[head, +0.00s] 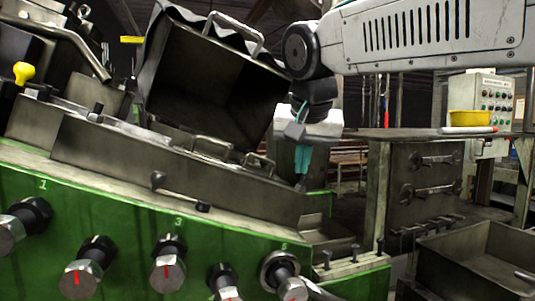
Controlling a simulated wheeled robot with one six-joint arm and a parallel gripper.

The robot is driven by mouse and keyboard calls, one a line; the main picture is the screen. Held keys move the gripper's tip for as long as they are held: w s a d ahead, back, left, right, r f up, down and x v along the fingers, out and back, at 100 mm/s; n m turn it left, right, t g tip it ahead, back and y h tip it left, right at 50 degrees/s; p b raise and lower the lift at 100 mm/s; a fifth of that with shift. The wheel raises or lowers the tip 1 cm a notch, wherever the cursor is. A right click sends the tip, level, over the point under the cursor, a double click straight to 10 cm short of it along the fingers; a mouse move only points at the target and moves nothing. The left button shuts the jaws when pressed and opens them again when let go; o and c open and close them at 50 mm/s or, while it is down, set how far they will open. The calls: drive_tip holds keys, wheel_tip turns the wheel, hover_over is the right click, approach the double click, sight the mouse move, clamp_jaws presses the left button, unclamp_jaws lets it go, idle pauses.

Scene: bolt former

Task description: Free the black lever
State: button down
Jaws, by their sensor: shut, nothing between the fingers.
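A short lever with black ends (181,193) lies slanted on the sloping grey front plate of the machine; this looks like the black lever. I cannot tell from here what holds it. My gripper (301,181) hangs down at the right end of the machine, with teal fingers shut and empty. It is to the right of the lever and apart from it. The tips are small and dark against the machine's edge, so I cannot tell whether they touch it.
An open metal hood (213,85) stands above the machine. Several large bolts (168,272) jut from the green front (120,225). Grey handles (211,146) rise behind the front plate. A workbench (395,190) with a yellow bowl (470,118) and a metal bin (470,262) stand right.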

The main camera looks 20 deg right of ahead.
drive_tip(key=w+a+r+m+t, duration=0.2)
drive_tip(key=w+r, duration=0.5)
drive_tip(key=r, duration=0.1)
drive_tip(key=shift+a+r, duration=0.35)
drive_tip(key=shift+a, duration=0.05)
drive_tip(key=shift+f, duration=0.1)
drive_tip(key=x, duration=1.2)
drive_tip(key=shift+w+a, duration=0.1)
drive_tip(key=shift+w, duration=1)
